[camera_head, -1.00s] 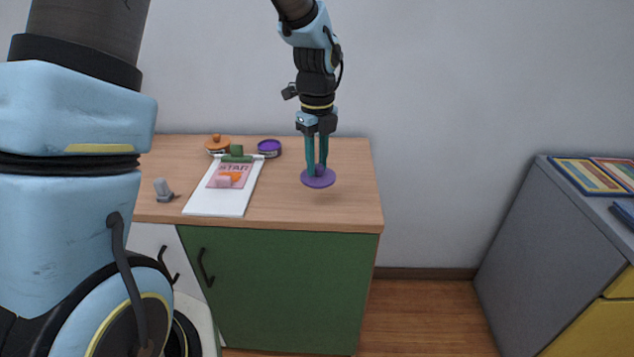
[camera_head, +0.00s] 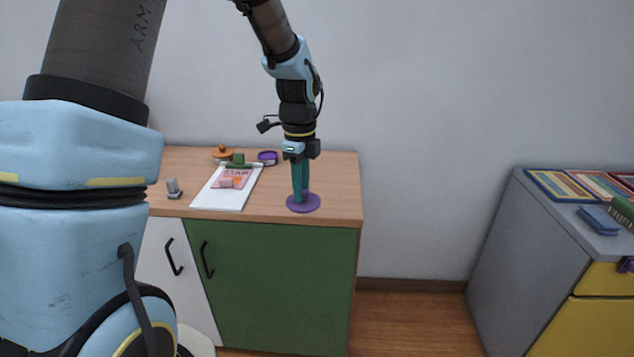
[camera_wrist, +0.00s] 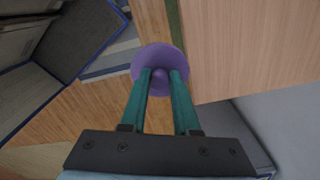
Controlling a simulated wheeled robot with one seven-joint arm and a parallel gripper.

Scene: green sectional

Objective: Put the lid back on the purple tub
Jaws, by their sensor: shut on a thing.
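The purple lid (camera_head: 312,205) is a flat round disc with a knob. My gripper (camera_head: 301,196) points down and is shut on the lid by its knob, near the front right edge of the wooden counter. In the wrist view the lid (camera_wrist: 160,53) lies between the teal fingertips (camera_wrist: 160,80), and the counter edge and floor show below it. The purple tub (camera_head: 268,156) stands open at the back of the counter, left of and behind my gripper.
On the counter (camera_head: 335,175) are a white board (camera_head: 212,199) with pink and orange pieces, an orange lidded pot (camera_head: 221,153), a green block (camera_head: 239,158) and a grey object (camera_head: 174,188). A grey cabinet (camera_head: 520,250) with books stands at right. The counter's right part is clear.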

